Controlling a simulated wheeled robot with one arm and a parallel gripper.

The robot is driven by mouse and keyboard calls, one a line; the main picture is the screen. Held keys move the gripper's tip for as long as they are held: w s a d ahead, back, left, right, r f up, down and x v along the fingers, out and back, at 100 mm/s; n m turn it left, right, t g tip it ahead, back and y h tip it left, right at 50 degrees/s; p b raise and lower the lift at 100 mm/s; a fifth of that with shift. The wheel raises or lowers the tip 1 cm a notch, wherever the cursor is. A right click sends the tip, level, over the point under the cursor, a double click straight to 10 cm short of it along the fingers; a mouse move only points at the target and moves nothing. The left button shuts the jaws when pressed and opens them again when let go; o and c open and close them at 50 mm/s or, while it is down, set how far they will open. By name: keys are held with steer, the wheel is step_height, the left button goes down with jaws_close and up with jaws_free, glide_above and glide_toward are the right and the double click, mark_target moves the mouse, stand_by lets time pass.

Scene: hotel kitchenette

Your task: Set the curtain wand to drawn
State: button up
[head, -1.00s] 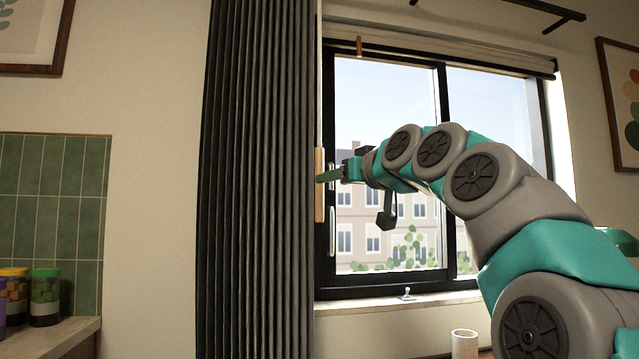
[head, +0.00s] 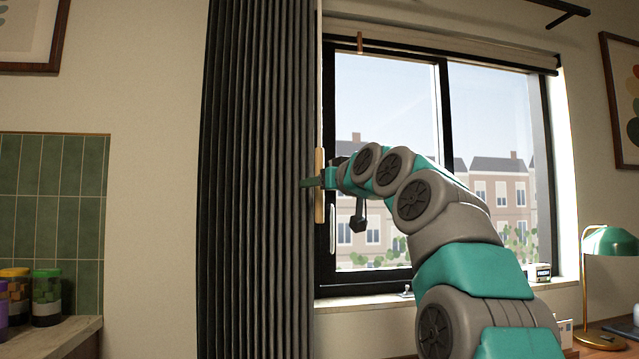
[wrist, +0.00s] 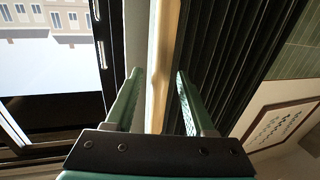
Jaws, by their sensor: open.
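The curtain wand (head: 319,160) is a pale wooden rod hanging upright along the right edge of the dark pleated curtain (head: 257,180). The curtain is bunched at the left of the window. My gripper (head: 312,183) is at the wand's wooden handle in the head view. In the wrist view my gripper (wrist: 158,88) is open, and the wand (wrist: 160,65) runs between its two green fingers with a gap on both sides. The curtain (wrist: 225,60) lies just beyond the right finger.
The black-framed window (head: 442,120) is behind my arm, with a white handle (head: 332,228) near the wand. A green lamp (head: 606,242) stands at the right. Jars (head: 46,298) stand on the counter at the lower left.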

jaws_close()
stand_by(0.3)
stand_by(1.1)
